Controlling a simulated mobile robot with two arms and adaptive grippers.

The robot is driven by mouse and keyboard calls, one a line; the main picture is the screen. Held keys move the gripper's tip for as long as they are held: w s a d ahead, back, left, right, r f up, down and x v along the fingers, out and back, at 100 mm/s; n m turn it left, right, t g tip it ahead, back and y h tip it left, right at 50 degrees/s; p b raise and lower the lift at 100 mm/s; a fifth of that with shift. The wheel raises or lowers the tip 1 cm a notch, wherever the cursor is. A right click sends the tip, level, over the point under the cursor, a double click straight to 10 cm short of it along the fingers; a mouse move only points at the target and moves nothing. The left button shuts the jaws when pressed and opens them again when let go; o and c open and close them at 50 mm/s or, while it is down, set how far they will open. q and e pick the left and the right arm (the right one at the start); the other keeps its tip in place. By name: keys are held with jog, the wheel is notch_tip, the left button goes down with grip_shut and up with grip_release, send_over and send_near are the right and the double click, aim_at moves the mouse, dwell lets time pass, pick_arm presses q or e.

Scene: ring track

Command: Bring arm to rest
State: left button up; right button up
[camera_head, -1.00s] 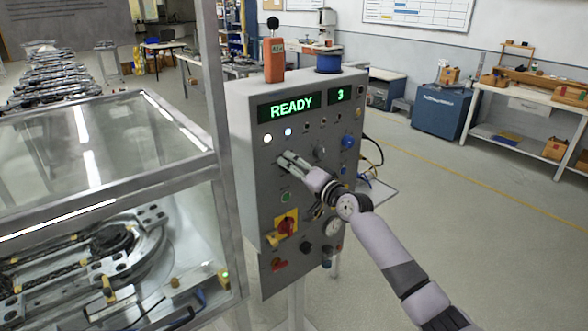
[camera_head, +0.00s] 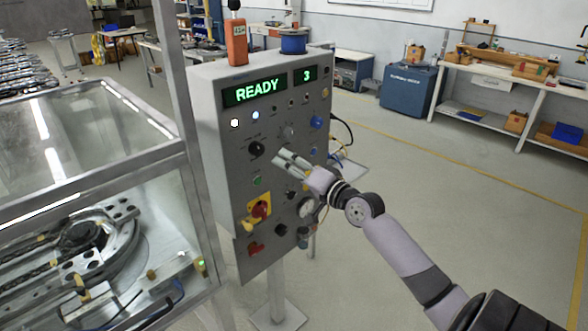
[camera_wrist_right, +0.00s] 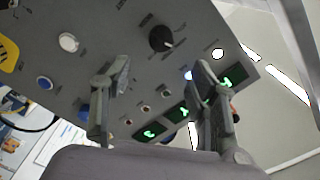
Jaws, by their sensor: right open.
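My right arm (camera_head: 400,245) reaches in from the lower right. Its gripper (camera_head: 283,159) is in front of the grey control panel (camera_head: 215,165), right of a black knob (camera_head: 256,150). In the right wrist view the two fingers of the gripper (camera_wrist_right: 160,85) stand apart with nothing between them. The panel face lies beyond them, with a black knob (camera_wrist_right: 161,38) past the fingertips. The panel display (camera_head: 257,92) reads READY and 3. My left gripper is out of view.
A glass-walled case (camera_head: 80,150) with metal track parts stands close on the left. An orange device (camera_head: 236,43) and a blue spool (camera_head: 293,42) sit on top of the panel. Open floor (camera_head: 430,180) lies to the right, before a workbench (camera_head: 510,75).

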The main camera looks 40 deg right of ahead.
jog(key=shift+s, duration=0.6)
jog(key=s+d+f+n+g+h+b, duration=0.1)
jog(key=s+f+g, duration=0.2)
jog(key=f, duration=1.4)
jog(key=s+d+f+g+h+b, duration=0.1)
jog(key=s+f+g+b, duration=0.15)
jog(key=f, duration=1.45)
jog(key=s+a+f+n+g, duration=0.1)
jog(key=s+a+f+g, duration=0.1)
jog(key=s+f, duration=0.35)
jog(key=s+a+f+n+g+b, duration=0.1)
jog(key=s+a+f, duration=0.15)
jog(key=f, duration=0.65)
jog(key=s+a+f+n+g, duration=0.2)
jog(key=s+f, duration=0.2)
jog(key=f, duration=0.3)
jog(key=s+a+f+n+g+b, duration=0.1)
jog(key=s+a+f, duration=0.4)
jog(key=s, duration=0.5)
jog(key=s+a+f+n+g+b, duration=0.1)
jog(key=s+a+f+n+g, duration=0.2)
jog(key=s+f, duration=0.4)
jog(key=s+a+f+n+g+b, duration=0.1)
jog(key=s+a+f+n, duration=0.3)
jog(key=s, duration=1)
jog(key=a+f+g, duration=0.1)
jog(key=a+f, duration=0.2)
jog(key=a, duration=0.1)
jog(key=shift+s+y, duration=0.25)
jog(key=shift+y, duration=0.15)
